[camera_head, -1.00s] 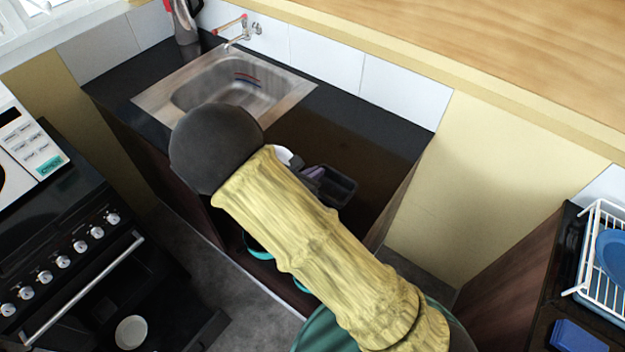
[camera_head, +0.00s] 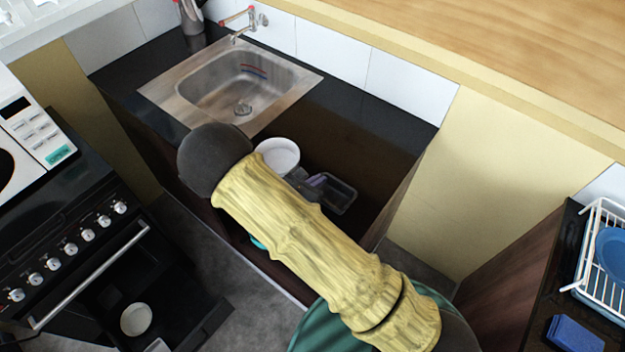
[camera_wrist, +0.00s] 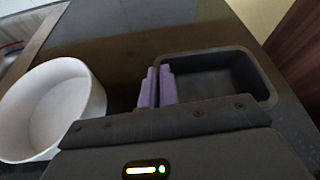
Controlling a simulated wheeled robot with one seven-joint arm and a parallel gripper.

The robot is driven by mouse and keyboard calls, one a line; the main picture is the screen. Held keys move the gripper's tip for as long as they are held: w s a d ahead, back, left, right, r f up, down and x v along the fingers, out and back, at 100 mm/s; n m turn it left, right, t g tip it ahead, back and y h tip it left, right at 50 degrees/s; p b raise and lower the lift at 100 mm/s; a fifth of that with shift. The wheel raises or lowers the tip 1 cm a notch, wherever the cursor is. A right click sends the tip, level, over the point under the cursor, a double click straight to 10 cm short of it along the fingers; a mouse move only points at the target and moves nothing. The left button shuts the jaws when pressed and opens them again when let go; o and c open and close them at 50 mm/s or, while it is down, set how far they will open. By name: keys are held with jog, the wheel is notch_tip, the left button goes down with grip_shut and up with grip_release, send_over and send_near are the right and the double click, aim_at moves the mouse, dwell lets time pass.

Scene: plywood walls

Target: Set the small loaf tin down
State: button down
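The small loaf tin (camera_head: 341,196) is a dark rectangular open tin over the dark counter, right of my forearm. In the wrist view the tin (camera_wrist: 262,84) looks empty and roughly level. My gripper (camera_head: 317,181) has purple fingers at the tin's left wall. In the wrist view the gripper (camera_wrist: 158,88) has one finger outside that wall and one inside, close together, pinching it. The tin's underside is hidden, so I cannot tell whether it touches the counter.
A white round bowl (camera_head: 279,154) stands just left of the gripper; it also shows in the wrist view (camera_wrist: 48,108). The steel sink (camera_head: 178,91) is behind on the dark counter (camera_head: 385,132). The stove (camera_head: 75,225) is at left. Counter beyond the tin is clear.

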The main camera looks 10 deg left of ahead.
jog(key=shift+d+f, duration=0.1)
jog(key=shift+f, duration=0.15)
jog(key=c, duration=1.6)
grip_release()
jog(key=shift+c, duration=0.2)
jog(key=shift+r, duration=0.1)
jog(key=shift+r, duration=0.2)
jog(key=shift+s+a, duration=0.25)
jog(key=shift+a, duration=0.05)
jog(key=b+v, duration=0.3)
jog(key=v, duration=0.8)
jog(key=shift+s+r, duration=0.1)
jog(key=shift+r, duration=0.1)
